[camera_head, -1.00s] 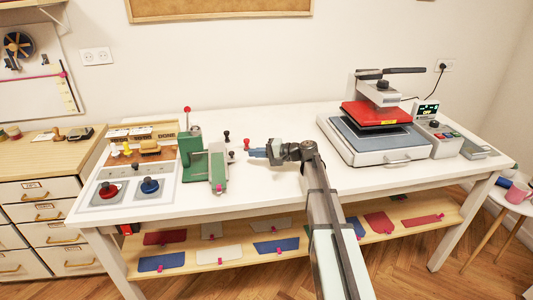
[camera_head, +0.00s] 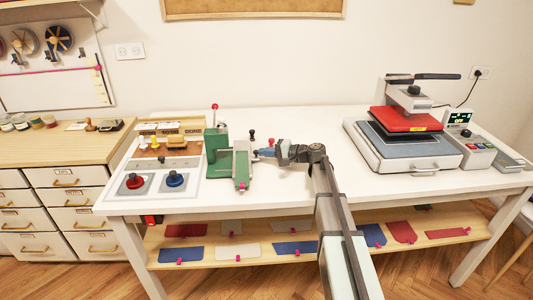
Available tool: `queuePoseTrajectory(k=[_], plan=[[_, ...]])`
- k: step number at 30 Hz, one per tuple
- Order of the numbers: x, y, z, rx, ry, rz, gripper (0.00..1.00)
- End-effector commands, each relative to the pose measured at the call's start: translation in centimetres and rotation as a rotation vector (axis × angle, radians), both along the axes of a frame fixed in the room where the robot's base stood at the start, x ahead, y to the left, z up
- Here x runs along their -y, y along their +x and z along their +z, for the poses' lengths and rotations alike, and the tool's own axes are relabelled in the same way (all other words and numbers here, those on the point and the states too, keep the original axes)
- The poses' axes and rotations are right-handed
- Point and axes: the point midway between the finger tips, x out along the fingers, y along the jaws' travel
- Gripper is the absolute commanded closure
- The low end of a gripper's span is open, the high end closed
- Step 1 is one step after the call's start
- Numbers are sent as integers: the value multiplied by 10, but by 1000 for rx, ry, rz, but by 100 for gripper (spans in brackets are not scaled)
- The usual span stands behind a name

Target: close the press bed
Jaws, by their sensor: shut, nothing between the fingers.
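The heat press stands on the right half of the white table, with a raised red upper plate (camera_head: 404,120) and a black lever on top. Its bed (camera_head: 424,164) is a light grey tray with a blue-grey pad and a front handle (camera_head: 426,172). Much of the pad shows in front of the red plate, so the bed appears to stick out forward. My gripper (camera_head: 261,152) is far to the left of the press, low over the table's middle. It is shut and empty, pointing left close to a green fixture (camera_head: 241,165). Whether it touches the fixture cannot be told.
A control box (camera_head: 472,145) stands right of the press. Red and blue knobs sit on a panel (camera_head: 152,184) at the left. Small pegs (camera_head: 252,134) stand near my gripper. The table (camera_head: 310,186) is clear between my arm and the press.

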Motion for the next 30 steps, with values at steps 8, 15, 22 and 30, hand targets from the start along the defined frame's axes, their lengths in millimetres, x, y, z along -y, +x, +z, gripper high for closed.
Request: queuePoseTrajectory(k=[8, 15, 22, 30], plan=[[-40, -1, 0, 0, 0, 4, 100], [-73, 0, 0, 0, 0, 1, 100], [-74, 0, 0, 0, 0, 2, 100], [-67, -4, 2, 0, 0, 1, 100]])
